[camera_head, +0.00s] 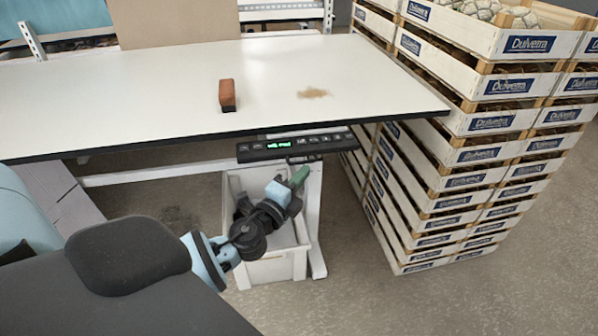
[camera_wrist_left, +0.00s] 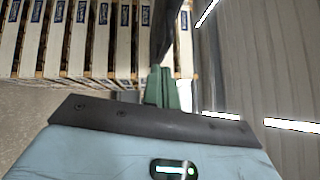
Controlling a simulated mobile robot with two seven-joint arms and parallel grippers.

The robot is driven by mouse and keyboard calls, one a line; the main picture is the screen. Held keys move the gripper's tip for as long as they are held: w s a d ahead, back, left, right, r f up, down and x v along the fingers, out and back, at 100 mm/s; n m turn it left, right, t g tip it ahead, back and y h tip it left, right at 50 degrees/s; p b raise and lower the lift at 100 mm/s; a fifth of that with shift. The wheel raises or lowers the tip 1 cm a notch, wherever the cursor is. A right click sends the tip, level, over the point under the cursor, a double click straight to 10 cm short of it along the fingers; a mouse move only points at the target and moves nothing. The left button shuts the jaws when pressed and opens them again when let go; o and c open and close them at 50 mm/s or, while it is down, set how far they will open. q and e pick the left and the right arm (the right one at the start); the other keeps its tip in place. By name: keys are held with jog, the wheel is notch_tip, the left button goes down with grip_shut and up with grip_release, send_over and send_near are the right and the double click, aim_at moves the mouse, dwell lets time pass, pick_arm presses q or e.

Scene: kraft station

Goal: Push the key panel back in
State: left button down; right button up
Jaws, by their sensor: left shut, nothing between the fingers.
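The key panel (camera_head: 297,146) is a long black bar with a green lit display and a row of buttons. It sticks out from under the front edge of the white table (camera_head: 170,90). My left gripper (camera_head: 300,174) is shut and empty, with green fingers. In the head view its tips are just below the panel's right half; I cannot tell whether they touch it. In the left wrist view the shut fingers (camera_wrist_left: 162,88) point at a dark shape above them, whose identity is unclear. My right gripper is not in view.
A brown-red block (camera_head: 227,95) and a brown stain (camera_head: 313,93) are on the table. A white bin (camera_head: 270,270) stands under it, behind my left arm. Tall stacks of white crates (camera_head: 450,155) stand close on the right. Most of the tabletop is clear.

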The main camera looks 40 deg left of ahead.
pick_arm(q)
jog(key=shift+w+a, duration=0.3)
jog(key=shift+a, duration=0.05)
